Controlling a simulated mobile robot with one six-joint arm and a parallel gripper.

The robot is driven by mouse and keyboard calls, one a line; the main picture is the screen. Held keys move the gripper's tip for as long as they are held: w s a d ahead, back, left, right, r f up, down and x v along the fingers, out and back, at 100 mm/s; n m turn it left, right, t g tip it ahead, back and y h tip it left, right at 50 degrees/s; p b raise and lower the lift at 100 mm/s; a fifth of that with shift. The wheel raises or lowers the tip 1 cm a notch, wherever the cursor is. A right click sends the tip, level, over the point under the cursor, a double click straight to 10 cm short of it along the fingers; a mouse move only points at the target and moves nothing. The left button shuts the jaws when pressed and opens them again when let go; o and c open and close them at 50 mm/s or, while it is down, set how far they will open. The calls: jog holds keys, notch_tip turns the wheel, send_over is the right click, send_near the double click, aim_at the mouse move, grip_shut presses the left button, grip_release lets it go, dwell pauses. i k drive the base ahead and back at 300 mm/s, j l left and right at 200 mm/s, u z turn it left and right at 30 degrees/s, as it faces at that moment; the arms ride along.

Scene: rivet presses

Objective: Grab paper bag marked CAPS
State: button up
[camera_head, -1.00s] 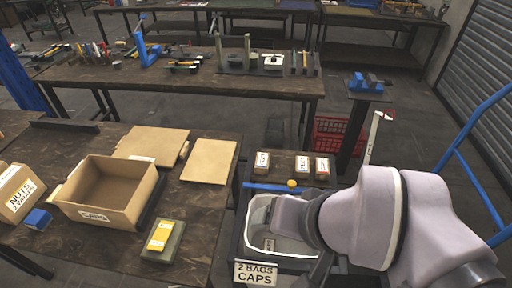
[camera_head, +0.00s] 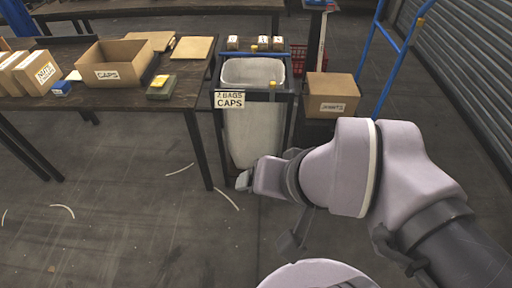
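A white sign reading "2 BAGS CAPS" (camera_head: 230,99) hangs at the front left of a dark-framed stand with a deep pale bin (camera_head: 254,135). I make out no paper bag inside the bin from this angle. Small brown packs with white labels (camera_head: 263,42) sit behind the bin; their lettering is too small to read. An open brown carton marked CAPS (camera_head: 115,64) stands on the left table. My arm reaches in front of the bin's lower part. My gripper's fingers are not clearly made out, so I cannot tell their state.
The dark table (camera_head: 190,88) also bears a carton marked NUTS (camera_head: 42,72) and a green box (camera_head: 161,87).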

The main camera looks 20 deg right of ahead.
aim_at(277, 43)
jog(key=i+l+u, duration=0.1)
jog(key=i+l, duration=1.8)
jog(key=l, duration=0.15)
jog(key=j+u, duration=0.05)
